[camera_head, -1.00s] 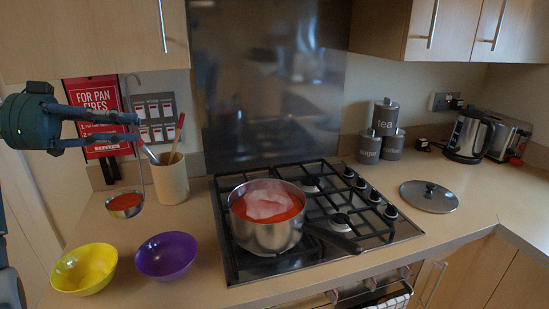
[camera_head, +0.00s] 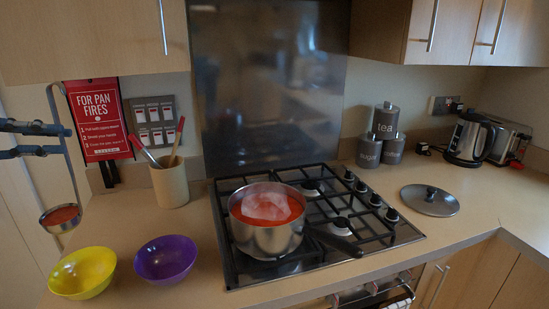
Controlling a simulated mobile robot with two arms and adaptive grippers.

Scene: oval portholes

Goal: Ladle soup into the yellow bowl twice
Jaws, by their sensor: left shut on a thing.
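My left gripper (camera_head: 62,140) is at the left edge, shut on the upright handle of a ladle (camera_head: 62,218). The ladle's cup holds red soup and hangs level, above and a little left of the yellow bowl (camera_head: 84,272). The yellow bowl stands on the worktop at the front left; its visible inside looks empty. A steel saucepan (camera_head: 268,236) of red soup with a pale patch stands on the hob, its black handle toward the front right. My right gripper is not in view.
A purple bowl (camera_head: 166,258) stands close right of the yellow one. A cream utensil pot (camera_head: 170,184) stands behind it. A pan lid (camera_head: 430,200) lies right of the hob (camera_head: 330,262). Canisters (camera_head: 369,150), a kettle (camera_head: 468,138) and a toaster (camera_head: 512,140) are at the back right.

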